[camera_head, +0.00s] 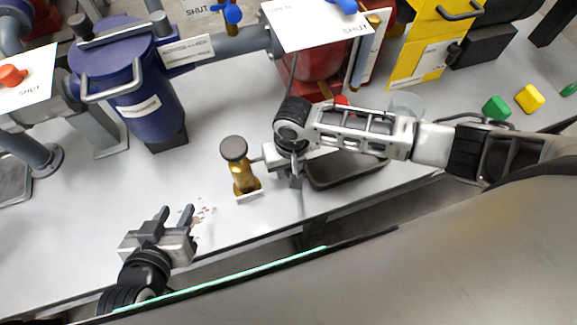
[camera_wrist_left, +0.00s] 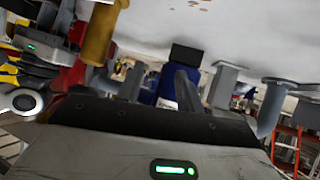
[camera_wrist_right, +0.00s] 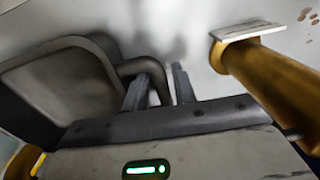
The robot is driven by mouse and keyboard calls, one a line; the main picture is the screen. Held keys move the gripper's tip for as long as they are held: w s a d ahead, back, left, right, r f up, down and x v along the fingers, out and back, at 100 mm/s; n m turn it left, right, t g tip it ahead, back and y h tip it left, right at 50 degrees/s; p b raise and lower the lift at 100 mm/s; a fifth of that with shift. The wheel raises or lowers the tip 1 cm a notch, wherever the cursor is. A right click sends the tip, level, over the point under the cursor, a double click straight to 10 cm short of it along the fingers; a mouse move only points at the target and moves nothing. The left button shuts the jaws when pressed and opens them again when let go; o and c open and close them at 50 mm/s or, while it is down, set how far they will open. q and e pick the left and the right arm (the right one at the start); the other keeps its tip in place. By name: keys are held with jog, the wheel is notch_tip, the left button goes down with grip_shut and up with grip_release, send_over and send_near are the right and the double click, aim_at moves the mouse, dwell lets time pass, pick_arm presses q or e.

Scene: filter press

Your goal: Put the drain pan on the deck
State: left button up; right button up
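The drain pan (camera_head: 345,178), a dark grey tray with rounded corners, is at the front edge of the light grey deck (camera_head: 90,235), partly hidden under my right arm. In the right wrist view the pan (camera_wrist_right: 68,82) is at the left, with its bent tube handle (camera_wrist_right: 130,68) reaching between my fingers. My right gripper (camera_head: 290,170) is at the pan's left end; its fingers (camera_wrist_right: 160,88) stand apart around the handle, with a gap visible. I cannot tell whether the pan touches the deck. My left gripper (camera_head: 175,216) is open and empty over the deck's front left.
A brass fitting with a dark round cap (camera_head: 234,149) stands just left of my right gripper. Brown spots (camera_head: 205,213) mark the deck beside it. A blue vessel (camera_head: 140,95) and a red one (camera_head: 305,70) stand behind. Green and yellow blocks (camera_head: 529,98) lie at right.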

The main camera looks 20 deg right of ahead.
jog(key=shift+o, duration=0.4)
jog(key=shift+r, duration=0.1)
notch_tip(320, 180, up, 12)
jog(key=p, duration=0.2)
jog(key=shift+d, duration=0.3)
jog(key=s+a+r+n+t+y, duration=0.1)
jog(key=s+a+n+t+y, duration=0.1)
jog(key=s+a+y, duration=0.3)
jog(key=s+d+r+t+h, duration=0.15)
jog(key=s+d+h, duration=0.5)
jog(key=d, duration=0.75)
jog(key=w+a+f+t+y, duration=0.4)
jog(key=a+f+t, duration=0.1)
jog(key=a+t, duration=0.1)
jog(key=shift+w+f+t, duration=0.25)
jog(key=shift+t, duration=0.3)
